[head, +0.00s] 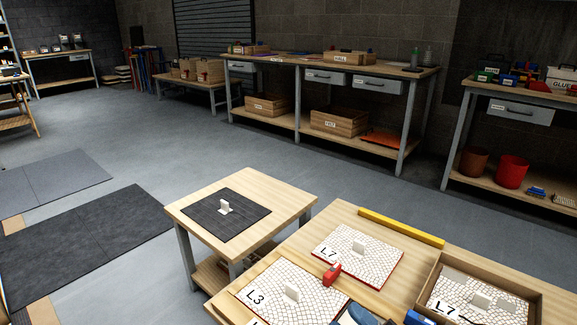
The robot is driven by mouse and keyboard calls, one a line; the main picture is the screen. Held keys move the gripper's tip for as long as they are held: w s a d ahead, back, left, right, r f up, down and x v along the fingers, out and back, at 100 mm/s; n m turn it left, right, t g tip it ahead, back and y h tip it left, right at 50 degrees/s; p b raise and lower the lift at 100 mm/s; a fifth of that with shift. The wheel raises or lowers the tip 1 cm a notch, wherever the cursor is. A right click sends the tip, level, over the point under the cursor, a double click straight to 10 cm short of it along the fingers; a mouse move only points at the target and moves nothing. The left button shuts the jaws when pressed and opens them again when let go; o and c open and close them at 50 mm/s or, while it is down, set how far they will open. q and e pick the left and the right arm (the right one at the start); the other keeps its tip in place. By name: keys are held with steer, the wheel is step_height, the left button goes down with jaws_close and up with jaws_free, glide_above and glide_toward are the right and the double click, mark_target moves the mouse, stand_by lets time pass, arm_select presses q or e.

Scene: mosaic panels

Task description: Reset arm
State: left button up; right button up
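Neither of my grippers shows in the head view, and no arm is clearly visible. On the near wooden table (330,218) lie a mosaic panel marked L7 (375,262) and a mosaic panel marked L3 (315,300), each with a small pale upright block on top. A wooden tray (535,290) at the right holds another panel marked L7 (450,305) with pale pieces on it. A small red object (331,274) lies between the two loose panels.
A yellow bar (402,228) lies along the table's far edge. A smaller table (285,188) with a black mat (245,232) and pale block stands beside it. Blue objects are cut off at the bottom edge. Workbenches (290,62) line the back wall; grey floor (150,125) is open between.

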arm_select(q)
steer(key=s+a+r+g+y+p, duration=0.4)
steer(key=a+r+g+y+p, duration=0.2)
steer(key=p, duration=3.2)
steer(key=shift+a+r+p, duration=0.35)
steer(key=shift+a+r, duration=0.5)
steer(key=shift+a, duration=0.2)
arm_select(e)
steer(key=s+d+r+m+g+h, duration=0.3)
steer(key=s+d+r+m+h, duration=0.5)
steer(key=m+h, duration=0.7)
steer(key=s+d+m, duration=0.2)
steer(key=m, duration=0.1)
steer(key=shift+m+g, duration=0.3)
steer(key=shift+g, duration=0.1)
